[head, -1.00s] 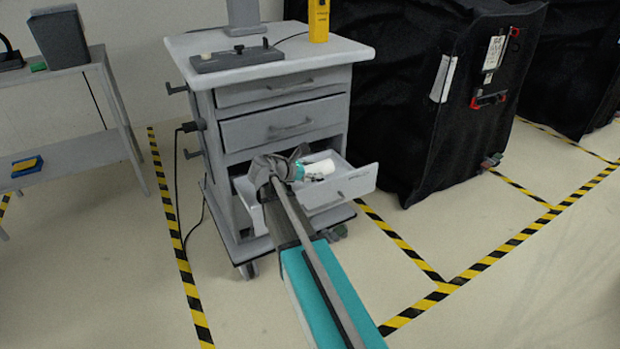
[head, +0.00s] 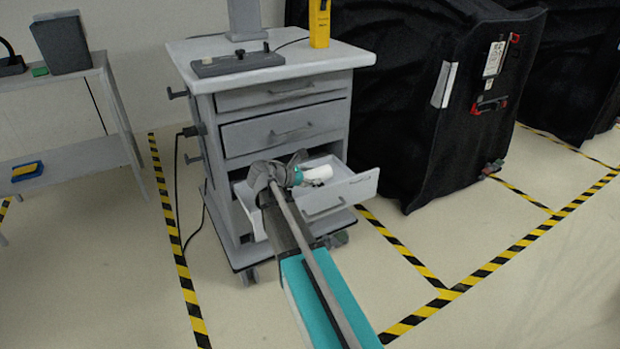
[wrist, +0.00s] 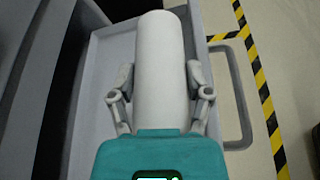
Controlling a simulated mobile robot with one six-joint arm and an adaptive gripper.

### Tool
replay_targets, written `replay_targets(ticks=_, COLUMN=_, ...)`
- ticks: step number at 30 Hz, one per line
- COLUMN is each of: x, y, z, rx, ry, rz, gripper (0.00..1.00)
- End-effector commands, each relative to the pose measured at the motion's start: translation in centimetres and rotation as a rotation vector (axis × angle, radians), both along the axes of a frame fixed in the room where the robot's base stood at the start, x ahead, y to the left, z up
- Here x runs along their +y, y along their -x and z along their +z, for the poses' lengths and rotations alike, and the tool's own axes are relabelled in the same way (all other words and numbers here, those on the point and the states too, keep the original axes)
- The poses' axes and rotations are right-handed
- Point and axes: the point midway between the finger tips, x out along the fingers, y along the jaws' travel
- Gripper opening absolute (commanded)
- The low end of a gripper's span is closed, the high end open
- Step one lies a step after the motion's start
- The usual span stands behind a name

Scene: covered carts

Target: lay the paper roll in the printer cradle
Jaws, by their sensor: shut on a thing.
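The white paper roll (wrist: 160,70) lies lengthwise between the two fingers of my gripper (wrist: 160,92) in the wrist view, with a finger against each side. The roll also shows in the head view (head: 318,175), at the open drawer (head: 352,189) of the grey cart. My gripper (head: 303,176) is shut on it, at or just above the drawer; the exact height is hard to tell. The drawer's pale floor and wall show around the roll in the wrist view (wrist: 112,50). I cannot make out a printer cradle with certainty.
The cart top (head: 335,58) carries a dark flat device (head: 238,63) with a knob, a grey column (head: 244,20) and a yellow box (head: 319,25). A black covered cart (head: 430,110) stands to the right. A side table (head: 60,78) stands at left. Striped tape marks the floor.

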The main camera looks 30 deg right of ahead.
Motion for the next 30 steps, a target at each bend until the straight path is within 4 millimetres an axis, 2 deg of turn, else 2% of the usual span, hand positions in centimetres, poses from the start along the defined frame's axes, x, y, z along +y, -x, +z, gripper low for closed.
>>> replay_targets(ticks=30, x=0.2, y=-5.0, z=-3.2, rx=0.000, ry=0.001, rz=0.000, gripper=0.09)
